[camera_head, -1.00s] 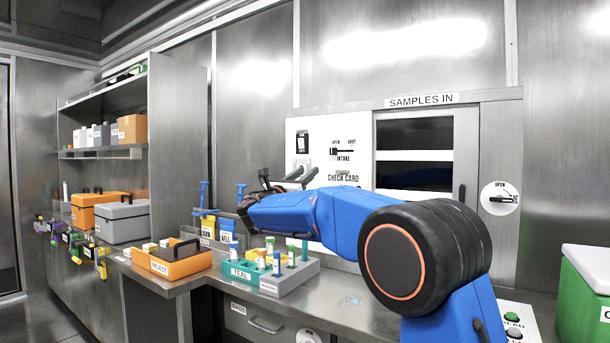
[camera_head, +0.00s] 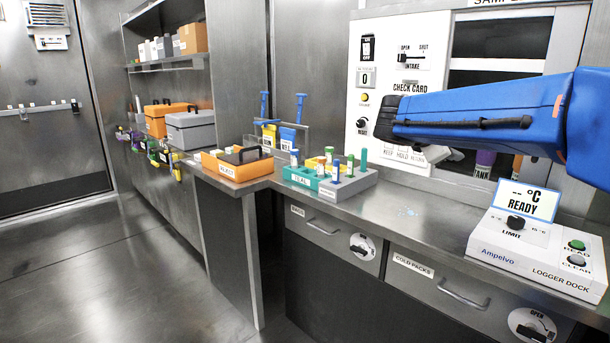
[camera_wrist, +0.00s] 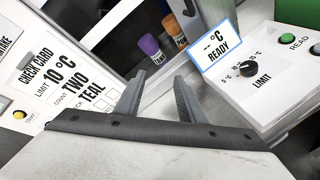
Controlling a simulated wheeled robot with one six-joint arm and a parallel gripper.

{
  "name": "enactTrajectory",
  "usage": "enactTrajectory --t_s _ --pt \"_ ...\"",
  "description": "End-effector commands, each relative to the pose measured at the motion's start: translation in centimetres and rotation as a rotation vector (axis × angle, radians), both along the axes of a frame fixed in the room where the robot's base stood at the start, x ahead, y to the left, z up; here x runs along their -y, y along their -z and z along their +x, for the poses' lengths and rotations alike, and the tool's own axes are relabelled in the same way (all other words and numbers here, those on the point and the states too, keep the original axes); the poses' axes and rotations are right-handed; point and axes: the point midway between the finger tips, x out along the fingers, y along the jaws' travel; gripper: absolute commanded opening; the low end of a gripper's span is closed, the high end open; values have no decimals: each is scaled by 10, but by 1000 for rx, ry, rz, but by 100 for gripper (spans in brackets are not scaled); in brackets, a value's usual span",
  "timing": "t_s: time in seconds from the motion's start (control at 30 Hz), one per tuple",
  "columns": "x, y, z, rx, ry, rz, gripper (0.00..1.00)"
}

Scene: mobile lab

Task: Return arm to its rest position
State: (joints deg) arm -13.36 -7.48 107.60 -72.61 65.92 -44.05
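My blue arm (camera_head: 490,118) reaches in from the right edge of the head view, in front of the intake wall. Its dark end covers part of the white check card panel (camera_head: 372,70). My gripper (camera_wrist: 160,78) shows clearly in the wrist view. Its two grey fingers are apart with nothing between them. Beyond them are a steel surface, a purple-capped container (camera_wrist: 149,45) and an orange-capped container (camera_wrist: 173,28). In the wrist view the check card reads 10 °C, two, teal. In the head view the gripper is mostly hidden by the arm.
The logger dock (camera_head: 535,255) stands on the counter below the arm; its screen reads READY. A teal rack (camera_head: 300,178), a grey rack (camera_head: 350,186) with tubes and an orange reject tray (camera_head: 237,166) stand left. The floor at left is clear.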

Motion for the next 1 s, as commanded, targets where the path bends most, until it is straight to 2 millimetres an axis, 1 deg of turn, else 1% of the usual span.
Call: enactTrajectory --t_s 0.03,0.13,0.23,0.37,0.4,0.47,0.5,0.57,0.6,0.67,0.7,0.8,0.9,1.0 --pt "7 12 -22 17 27 73 36" --pt "14 42 -62 51 87 234 36" --pt "16 73 -103 89 156 392 36" --pt "12 111 -153 140 256 595 36" --pt "10 124 -169 156 288 656 36" --pt "5 141 -191 181 341 749 36" --pt "1 153 -206 199 377 808 36" --pt "-6 169 -228 224 433 899 36" --pt "-11 181 -242 241 472 957 36" --pt "-20 197 -262 268 533 1048 36" --pt "-26 208 -275 285 574 1105 36" --pt "-43 233 -306 328 682 1247 36" --pt "-59 255 -330 364 781 1370 36" --pt "-73 270 -347 393 862 1464 36"
